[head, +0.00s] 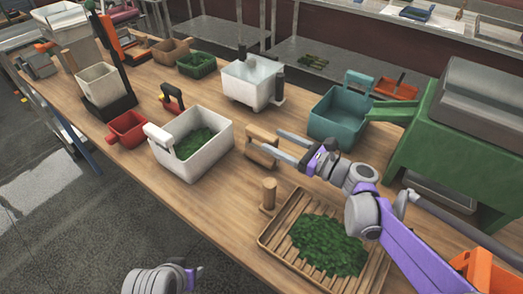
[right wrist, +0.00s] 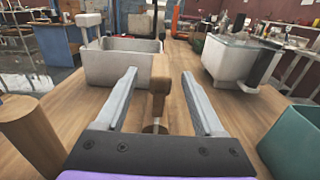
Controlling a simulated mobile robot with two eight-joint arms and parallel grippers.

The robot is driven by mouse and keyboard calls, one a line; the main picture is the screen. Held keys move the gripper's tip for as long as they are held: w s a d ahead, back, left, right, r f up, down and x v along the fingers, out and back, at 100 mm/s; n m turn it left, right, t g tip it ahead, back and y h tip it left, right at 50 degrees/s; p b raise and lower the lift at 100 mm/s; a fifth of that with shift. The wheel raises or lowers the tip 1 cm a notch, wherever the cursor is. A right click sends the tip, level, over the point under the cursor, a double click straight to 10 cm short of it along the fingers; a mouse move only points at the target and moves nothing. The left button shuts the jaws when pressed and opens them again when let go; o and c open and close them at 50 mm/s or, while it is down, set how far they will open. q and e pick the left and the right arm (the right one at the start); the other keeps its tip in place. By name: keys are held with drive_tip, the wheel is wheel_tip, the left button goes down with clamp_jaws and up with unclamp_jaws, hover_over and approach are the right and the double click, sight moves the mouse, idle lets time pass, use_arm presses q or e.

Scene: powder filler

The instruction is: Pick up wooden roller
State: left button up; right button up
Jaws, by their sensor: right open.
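A wooden roller (head: 261,146) with a tan, block-like body sits on the table to the right of the white bin with green leaves. In the right wrist view, a brown wooden handle (right wrist: 158,92) with a metal part below it shows between the fingers. My right gripper (head: 277,142) is open, with its fingertips close to the roller. The right wrist view shows the fingers (right wrist: 159,74) on either side of the handle, with gaps between. My left arm's end (head: 194,278) shows at the bottom edge; its fingers are not clear.
A short wooden cylinder (head: 268,192) stands beside a slatted wooden tray (head: 282,258) of leaves. The white leaf bin (head: 213,157) is left of the roller. A teal bin (head: 337,118) and green machine (head: 445,135) stand right. Bare tabletop lies around the roller.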

sight(247, 126)
drive_tip(key=x, duration=0.6)
drive_tip(key=shift+d+r, duration=0.1)
drive_tip(key=shift+c, duration=0.2)
clamp_jaws()
idle(1.1)
